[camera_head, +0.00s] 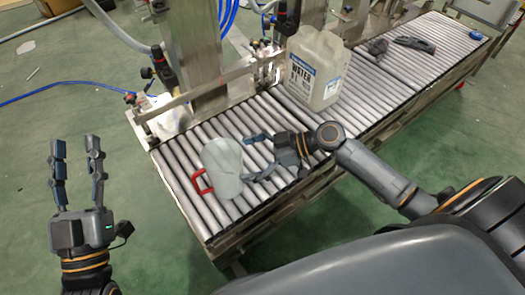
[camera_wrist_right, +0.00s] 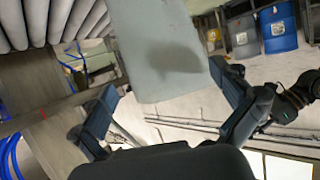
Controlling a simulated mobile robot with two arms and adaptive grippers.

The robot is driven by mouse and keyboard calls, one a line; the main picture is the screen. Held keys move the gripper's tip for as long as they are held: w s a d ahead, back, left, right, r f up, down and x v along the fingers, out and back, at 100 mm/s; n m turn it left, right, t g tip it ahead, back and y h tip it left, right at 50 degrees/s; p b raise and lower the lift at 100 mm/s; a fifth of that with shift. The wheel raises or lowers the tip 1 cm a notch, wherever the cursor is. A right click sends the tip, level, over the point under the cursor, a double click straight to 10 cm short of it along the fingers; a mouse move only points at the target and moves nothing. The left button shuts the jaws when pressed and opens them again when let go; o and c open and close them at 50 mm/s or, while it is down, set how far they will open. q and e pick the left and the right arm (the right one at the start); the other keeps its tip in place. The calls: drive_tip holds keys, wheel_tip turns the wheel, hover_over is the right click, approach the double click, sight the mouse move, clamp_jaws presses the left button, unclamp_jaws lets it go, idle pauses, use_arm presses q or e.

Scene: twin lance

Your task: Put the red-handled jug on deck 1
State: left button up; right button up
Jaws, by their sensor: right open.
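The red-handled jug (camera_head: 223,164) is a pale grey-white vessel at the near left end of the roller conveyor, its red handle facing left. My right gripper (camera_head: 246,158) is open, its fingers pointing left at the jug's right side. In the right wrist view the jug's plain body (camera_wrist_right: 160,45) lies ahead of and partly between the spread fingers (camera_wrist_right: 163,80); I cannot tell whether they touch it. My left gripper (camera_head: 76,147) is open and empty, fingers up, over the floor to the left. No deck 1 label is readable.
The roller conveyor (camera_head: 400,75) runs to the upper right. A large white water canister (camera_head: 316,70) stands on it behind my right gripper. Dark tool-like objects (camera_head: 413,44) lie farther along. A metal frame (camera_head: 195,65) with blue hoses borders the back. Green floor lies left.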

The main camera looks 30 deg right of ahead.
use_arm(q)
drive_tip(key=f, duration=0.1)
drive_tip(key=w+f+g+y, duration=0.1)
drive_tip(key=shift+w+a+f+g, duration=0.1)
drive_tip(key=shift+f+g, duration=0.2)
use_arm(e)
drive_tip(key=v, duration=0.5)
drive_tip(key=shift+d+r, duration=0.1)
drive_tip(key=shift+r, duration=0.05)
